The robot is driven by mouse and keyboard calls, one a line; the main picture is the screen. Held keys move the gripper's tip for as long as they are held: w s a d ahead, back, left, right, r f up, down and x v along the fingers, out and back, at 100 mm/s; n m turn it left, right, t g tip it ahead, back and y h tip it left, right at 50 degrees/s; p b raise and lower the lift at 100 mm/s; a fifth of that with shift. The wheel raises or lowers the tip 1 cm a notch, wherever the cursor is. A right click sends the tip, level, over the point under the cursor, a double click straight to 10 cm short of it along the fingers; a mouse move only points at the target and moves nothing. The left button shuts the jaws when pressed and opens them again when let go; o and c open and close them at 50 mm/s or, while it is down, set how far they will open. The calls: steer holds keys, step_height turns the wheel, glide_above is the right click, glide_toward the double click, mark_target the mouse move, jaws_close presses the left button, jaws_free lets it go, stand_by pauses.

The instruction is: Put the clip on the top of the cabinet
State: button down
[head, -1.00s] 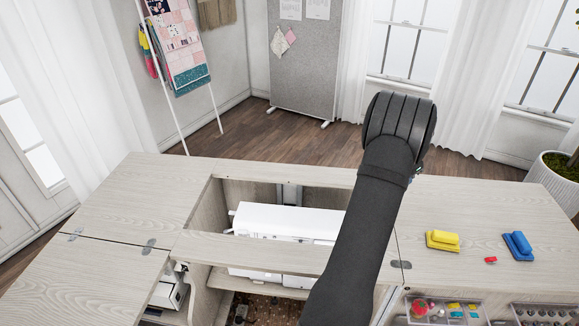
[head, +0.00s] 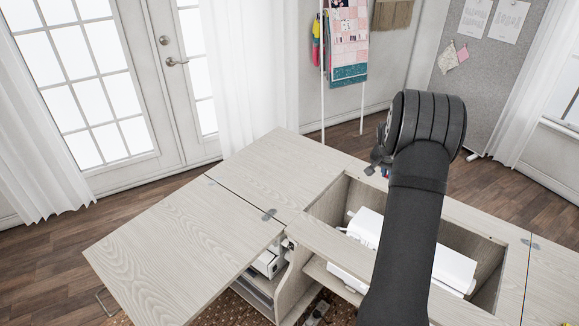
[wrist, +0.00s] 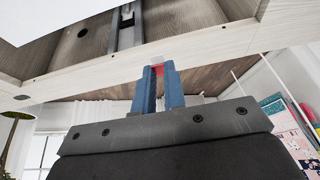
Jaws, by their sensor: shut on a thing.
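My gripper shows in the wrist view (wrist: 160,88), with two blue fingers close together. They are shut on a small red clip (wrist: 158,70), of which only a bit shows between the fingertips. In the head view my gripper (head: 378,160) is mostly hidden behind my dark arm and sits above the far edge of the cabinet. The cabinet's pale wood top (head: 270,170) spreads left of my arm, and its left leaf (head: 180,255) is bare.
A white sewing machine (head: 455,268) lies in the cabinet's open well beside my arm. Open shelves with white items (head: 268,262) show below the top. A ladder rack with a quilt (head: 348,45) stands behind. The left part of the top is clear.

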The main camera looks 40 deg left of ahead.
steer(key=s+a+n+y, duration=0.1)
steer(key=s+a+n, duration=0.1)
steer(key=s+a, duration=0.55)
steer(key=s+a+n+y, duration=0.15)
steer(key=s+a, duration=0.25)
steer(key=a, duration=0.7)
steer(key=n, duration=0.1)
glide_above(293, 186)
steer(key=s+d, duration=0.1)
steer(key=shift+h, duration=0.35)
step_height(293, 186, down, 6)
steer(key=shift+s+d+f, duration=0.15)
steer(key=shift+f, duration=0.1)
steer(key=shift+s+a+f, duration=0.1)
steer(key=shift+a+f, duration=0.2)
steer(key=shift+f, duration=1.9)
steer(key=shift+f, duration=0.2)
steer(key=c, duration=1.5)
jaws_free()
steer(key=shift+r, duration=0.1)
